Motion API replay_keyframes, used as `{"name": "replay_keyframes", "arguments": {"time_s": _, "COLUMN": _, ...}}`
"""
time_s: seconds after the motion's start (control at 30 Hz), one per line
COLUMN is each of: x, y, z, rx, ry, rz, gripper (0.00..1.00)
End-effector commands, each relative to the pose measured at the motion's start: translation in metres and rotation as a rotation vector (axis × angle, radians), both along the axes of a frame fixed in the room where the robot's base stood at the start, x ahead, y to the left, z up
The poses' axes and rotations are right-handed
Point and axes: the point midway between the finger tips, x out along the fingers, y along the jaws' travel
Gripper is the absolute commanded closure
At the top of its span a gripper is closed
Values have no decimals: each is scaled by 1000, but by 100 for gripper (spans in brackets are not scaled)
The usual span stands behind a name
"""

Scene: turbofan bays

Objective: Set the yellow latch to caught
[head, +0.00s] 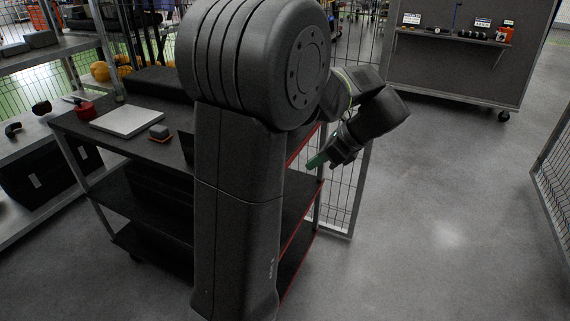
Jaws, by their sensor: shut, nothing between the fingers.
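I cannot make out a yellow latch in the head view; it may be hidden behind my arm or outside the picture. My gripper (318,161), with green at its fingertips, is shut and empty. It points down and left, near the red right edge of the dark cart (75,125). A wire mesh panel (345,190) stands behind and right of it. I cannot tell whether the gripper touches the cart or the panel. My arm hides the middle of the cart.
The cart top holds a white flat board (127,119), a small orange-and-black item (158,132) and a red item (84,108). Shelving with yellow-orange round things (100,71) stands at left. A wheeled board (455,75) stands at back right. The floor (450,220) at right is clear.

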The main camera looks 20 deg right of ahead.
Motion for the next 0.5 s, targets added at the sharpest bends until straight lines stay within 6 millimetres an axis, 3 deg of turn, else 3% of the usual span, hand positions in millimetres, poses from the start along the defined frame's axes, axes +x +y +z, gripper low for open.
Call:
{"name": "replay_keyframes", "arguments": {"time_s": 0.27, "x": 2, "y": 3, "z": -4, "rx": 0, "ry": 1, "rz": 3, "gripper": 100}}
{"name": "replay_keyframes", "arguments": {"time_s": 0.5, "x": 20, "y": 19, "z": -32, "rx": 2, "ry": 3, "rz": 7, "gripper": 100}}
